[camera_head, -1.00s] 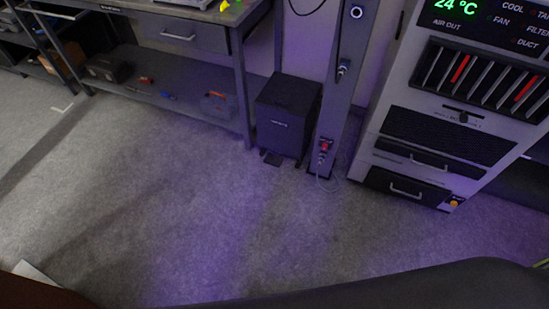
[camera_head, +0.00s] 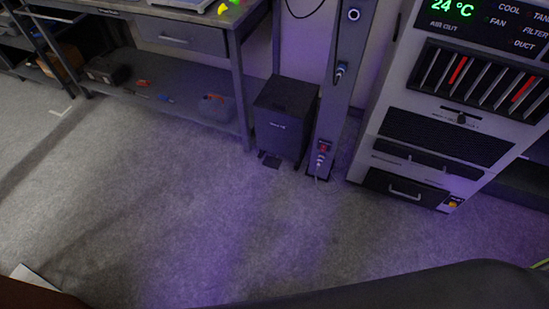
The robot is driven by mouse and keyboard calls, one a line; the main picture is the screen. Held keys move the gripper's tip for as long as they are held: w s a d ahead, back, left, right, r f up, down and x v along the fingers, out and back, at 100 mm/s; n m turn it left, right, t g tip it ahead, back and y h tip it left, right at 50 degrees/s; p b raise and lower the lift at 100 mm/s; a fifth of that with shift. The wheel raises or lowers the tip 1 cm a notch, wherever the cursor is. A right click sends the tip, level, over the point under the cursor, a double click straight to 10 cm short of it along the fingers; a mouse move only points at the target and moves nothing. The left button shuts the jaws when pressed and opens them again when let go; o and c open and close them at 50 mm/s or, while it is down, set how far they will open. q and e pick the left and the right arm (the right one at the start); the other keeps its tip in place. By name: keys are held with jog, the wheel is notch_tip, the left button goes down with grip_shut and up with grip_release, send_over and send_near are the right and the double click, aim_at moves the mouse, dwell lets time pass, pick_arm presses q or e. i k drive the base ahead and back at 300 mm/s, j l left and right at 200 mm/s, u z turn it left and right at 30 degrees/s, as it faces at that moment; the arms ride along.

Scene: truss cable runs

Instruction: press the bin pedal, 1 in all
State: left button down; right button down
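A dark box-shaped bin (camera_head: 281,128) with a flat lid stands on the floor between the workbench and a grey post. Its lid looks shut. A small dark pedal (camera_head: 271,162) sticks out low at its front, just above or on the floor; I cannot tell which. Nothing touches the pedal. Neither of my grippers can be made out in this view.
A workbench (camera_head: 190,38) with a lower shelf stands left of the bin. A grey post (camera_head: 335,110) with sockets and a short cable stands right of it, then a large cabinet (camera_head: 445,125). The carpet floor (camera_head: 210,215) in front is clear.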

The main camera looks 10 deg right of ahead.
aim_at(273, 162)
jog(key=i+l+u, duration=0.35)
jog(key=i+l, duration=0.2)
jog(key=i+l+u, duration=0.4)
jog(key=i+l, duration=0.3)
jog(key=l, duration=0.1)
